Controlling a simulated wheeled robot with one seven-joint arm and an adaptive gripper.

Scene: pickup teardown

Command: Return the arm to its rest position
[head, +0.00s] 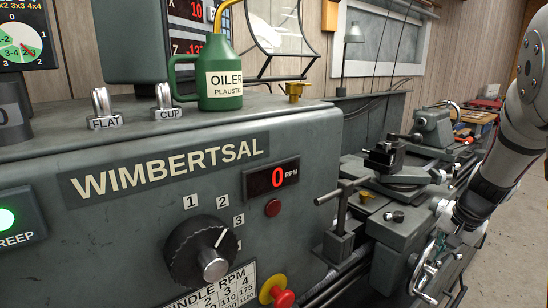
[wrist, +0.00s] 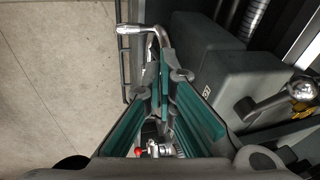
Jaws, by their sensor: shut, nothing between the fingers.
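My arm (head: 500,150) comes down from the upper right of the head view. My gripper (head: 430,265) is low at the right, beside the front of the lathe's carriage. In the wrist view my gripper (wrist: 165,75) has its teal-padded fingers brought together, with nothing visible held between them. A chrome lever (wrist: 138,30) shows just beyond the fingertips; I cannot tell whether they touch it.
The grey lathe headstock (head: 110,235) fills the left, with a green oiler (head: 220,75) on top and a red knob (head: 283,297) in front. The carriage (head: 400,205) is close to my gripper. A ball-ended handle (wrist: 285,97) is at right. Bare floor (wrist: 55,80) lies left.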

